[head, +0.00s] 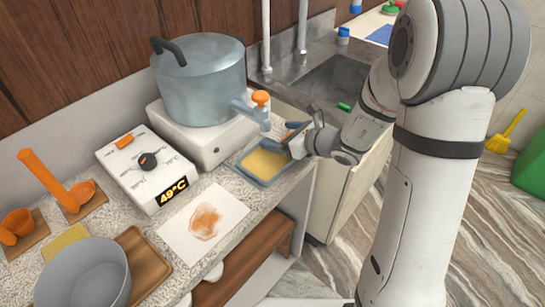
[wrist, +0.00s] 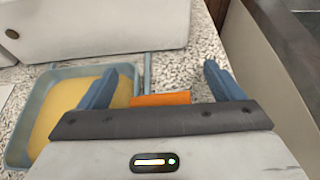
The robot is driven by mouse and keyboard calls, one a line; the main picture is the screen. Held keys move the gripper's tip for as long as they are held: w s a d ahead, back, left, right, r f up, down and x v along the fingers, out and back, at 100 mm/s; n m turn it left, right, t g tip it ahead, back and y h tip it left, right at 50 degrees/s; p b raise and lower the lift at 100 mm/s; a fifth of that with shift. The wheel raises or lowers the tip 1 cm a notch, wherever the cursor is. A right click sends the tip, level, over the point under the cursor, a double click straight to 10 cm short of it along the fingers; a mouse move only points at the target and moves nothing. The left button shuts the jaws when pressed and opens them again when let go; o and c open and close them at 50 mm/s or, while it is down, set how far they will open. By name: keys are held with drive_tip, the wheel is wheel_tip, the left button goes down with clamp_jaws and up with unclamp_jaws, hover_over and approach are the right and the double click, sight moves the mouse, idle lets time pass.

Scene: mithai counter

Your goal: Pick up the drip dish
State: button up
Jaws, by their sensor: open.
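The drip dish is most likely the shallow blue-grey tray (head: 249,177) with a yellow layer in it, on the counter below the pot's tap. In the wrist view the dish (wrist: 22,122) lies at the left, partly hidden by my gripper. My gripper (head: 298,132) is at the dish's right side in the head view. In the wrist view its blue fingers (wrist: 163,84) are spread wide. The left finger overlaps the dish's right part and the right finger is over bare counter. An orange piece (wrist: 160,98) shows between the fingers; I cannot tell what it is.
The grey pot (head: 200,80) with an orange-topped tap (head: 260,98) stands on a white block (head: 190,132) behind the dish. A control box (head: 148,163) and stained paper (head: 204,222) are to the left. A sink (head: 335,82) is at the right.

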drive_tip(key=shift+c, duration=0.2)
drive_tip(key=c, duration=1.1)
